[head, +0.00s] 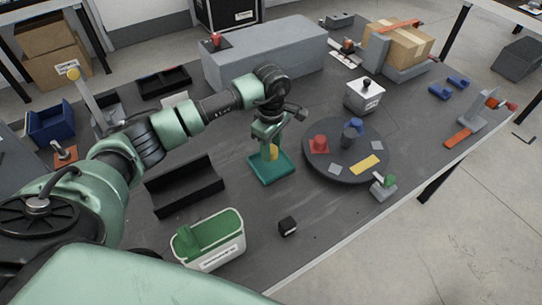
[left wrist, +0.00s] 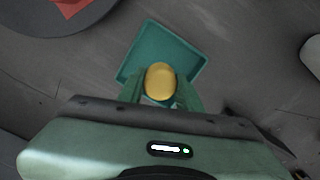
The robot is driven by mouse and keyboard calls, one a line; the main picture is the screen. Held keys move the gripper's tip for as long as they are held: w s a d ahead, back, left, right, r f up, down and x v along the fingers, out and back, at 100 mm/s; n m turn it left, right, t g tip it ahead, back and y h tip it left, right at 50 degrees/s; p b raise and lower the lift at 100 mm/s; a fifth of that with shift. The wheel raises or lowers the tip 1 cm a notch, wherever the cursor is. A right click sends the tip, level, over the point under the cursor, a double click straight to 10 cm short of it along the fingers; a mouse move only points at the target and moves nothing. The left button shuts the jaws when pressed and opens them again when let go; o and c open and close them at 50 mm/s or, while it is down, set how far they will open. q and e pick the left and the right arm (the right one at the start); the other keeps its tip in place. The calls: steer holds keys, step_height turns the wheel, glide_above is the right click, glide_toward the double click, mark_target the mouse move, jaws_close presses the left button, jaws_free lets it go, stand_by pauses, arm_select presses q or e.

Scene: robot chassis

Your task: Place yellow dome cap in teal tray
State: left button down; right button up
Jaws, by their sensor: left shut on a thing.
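The yellow dome cap (left wrist: 160,81) is between the fingers of my left gripper (left wrist: 160,97), which is shut on it. In the head view my left gripper (head: 270,148) points down over the teal tray (head: 284,171), and a bit of the yellow cap (head: 273,153) shows beside the fingers. The teal tray (left wrist: 185,55) is square and shallow and lies flat on the table; in the left wrist view the cap overlaps its near part. I cannot tell whether the cap touches the tray floor. My right gripper is not in view.
A round dark turntable (head: 318,168) with red, blue, grey and yellow pieces stands right of the tray. A black open bin (head: 185,187) is to the left. A green-topped white container (head: 208,243) and a small black cube (head: 287,226) are nearer the front edge.

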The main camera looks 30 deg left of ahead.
mark_target(271, 166)
arm_select(q)
steer(key=shift+f, duration=0.7)
step_height(271, 166, down, 3)
steer(key=shift+r+p, duration=0.2)
steer(key=shift+p, duration=0.15)
steer(key=shift+f, duration=0.25)
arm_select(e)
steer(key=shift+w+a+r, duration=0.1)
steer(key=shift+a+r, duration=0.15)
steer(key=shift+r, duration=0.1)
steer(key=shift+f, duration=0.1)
arm_select(q)
steer(key=shift+f+b, duration=0.25)
steer(key=shift+b, duration=0.05)
steer(key=c, duration=1)
jaws_free()
steer(key=shift+r, duration=0.1)
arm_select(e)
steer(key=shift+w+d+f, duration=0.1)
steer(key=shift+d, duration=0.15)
arm_select(q)
steer(key=shift+o, duration=0.2)
